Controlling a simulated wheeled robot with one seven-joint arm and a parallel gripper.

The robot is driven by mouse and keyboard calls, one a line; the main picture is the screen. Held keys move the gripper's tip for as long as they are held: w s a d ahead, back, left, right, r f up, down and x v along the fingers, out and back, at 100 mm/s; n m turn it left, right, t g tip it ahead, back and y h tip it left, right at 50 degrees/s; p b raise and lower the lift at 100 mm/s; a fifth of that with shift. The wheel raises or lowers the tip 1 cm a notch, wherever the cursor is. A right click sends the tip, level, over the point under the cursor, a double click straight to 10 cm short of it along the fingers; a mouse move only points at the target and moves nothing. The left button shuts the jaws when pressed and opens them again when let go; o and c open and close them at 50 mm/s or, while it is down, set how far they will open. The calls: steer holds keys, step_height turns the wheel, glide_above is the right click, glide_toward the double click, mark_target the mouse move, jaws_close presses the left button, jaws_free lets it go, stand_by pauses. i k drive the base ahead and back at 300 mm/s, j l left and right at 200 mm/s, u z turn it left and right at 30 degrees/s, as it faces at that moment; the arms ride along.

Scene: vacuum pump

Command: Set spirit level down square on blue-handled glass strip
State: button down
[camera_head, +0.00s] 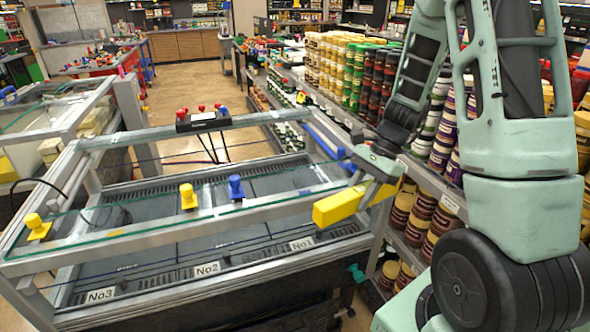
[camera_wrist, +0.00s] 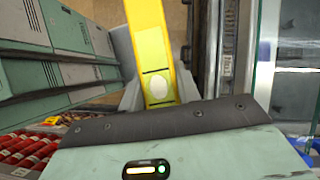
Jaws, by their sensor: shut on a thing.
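The yellow spirit level (camera_head: 339,206) is in my gripper (camera_head: 378,187), held in the air by the right front corner of the pump frame. In the wrist view the level (camera_wrist: 150,45) runs up between the two fingers, with its pale vial near the gripper body. My gripper is shut on it. The glass strip with the blue handle (camera_head: 236,187) lies across the frame, left of the level and apart from it. Strips with a yellow handle (camera_head: 188,196) and another yellow handle (camera_head: 39,227) lie further left.
The metal pump frame (camera_head: 200,285) bears labels No1, No2 and No3. A small box with red and blue knobs (camera_head: 203,118) sits on its back rail. Shelves of stacked jars (camera_head: 350,62) stand close on the right. Open floor (camera_head: 185,85) lies behind.

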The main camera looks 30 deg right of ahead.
mark_target(300, 179)
steer(key=i, duration=0.85)
